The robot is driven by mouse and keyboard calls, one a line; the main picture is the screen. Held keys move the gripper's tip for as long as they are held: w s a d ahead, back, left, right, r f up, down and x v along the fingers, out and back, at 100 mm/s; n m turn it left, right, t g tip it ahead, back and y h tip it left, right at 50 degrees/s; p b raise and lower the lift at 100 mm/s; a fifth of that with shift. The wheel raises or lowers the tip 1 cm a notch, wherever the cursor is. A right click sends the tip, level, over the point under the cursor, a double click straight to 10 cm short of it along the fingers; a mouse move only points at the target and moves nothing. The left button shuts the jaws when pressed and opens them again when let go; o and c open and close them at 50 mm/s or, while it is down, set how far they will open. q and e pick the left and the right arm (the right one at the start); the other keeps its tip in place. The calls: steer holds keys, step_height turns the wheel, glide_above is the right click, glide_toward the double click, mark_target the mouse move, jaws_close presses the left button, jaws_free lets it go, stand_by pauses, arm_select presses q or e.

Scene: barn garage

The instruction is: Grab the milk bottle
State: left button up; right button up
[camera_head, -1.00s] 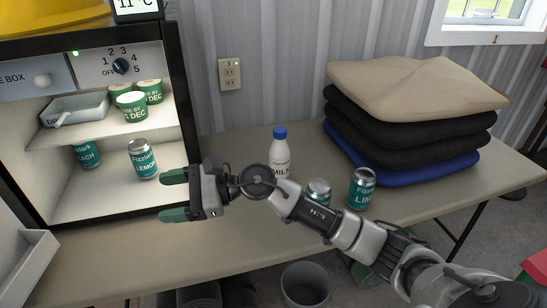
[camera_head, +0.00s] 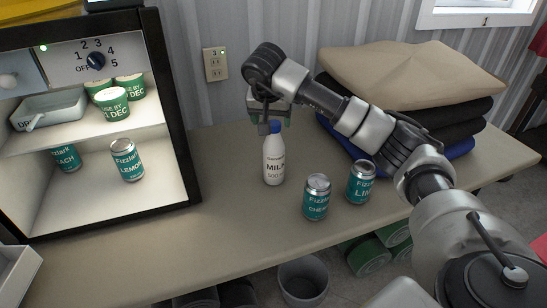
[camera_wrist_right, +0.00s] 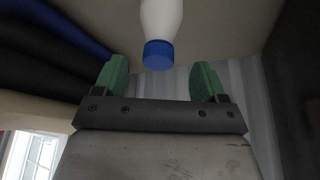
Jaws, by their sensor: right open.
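The milk bottle (camera_head: 274,160), white with a blue cap, stands upright on the tabletop. My right gripper (camera_head: 270,118) is open at the bottle's top, its green fingers partly hidden by its own arm. In the right wrist view, the bottle (camera_wrist_right: 161,18) appears upside down. Its blue cap lies between the lines of the two open fingers of the right gripper (camera_wrist_right: 159,76), level with their tips. No contact shows, and I cannot tell whether the cap is inside the jaws. My left gripper is not in view.
Two teal cans, one (camera_head: 317,197) and another (camera_head: 361,182), stand right of the bottle. An open fridge (camera_head: 178,120) with cans and tubs is at left. A stack of folded cloths (camera_head: 410,80) lies at right behind my arm. The table front (camera_head: 215,230) is clear.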

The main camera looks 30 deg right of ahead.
mark_target(273, 124)
steer(key=x, duration=0.6)
steer(key=shift+d, duration=0.1)
steer(key=shift+r, duration=0.1)
jaws_close()
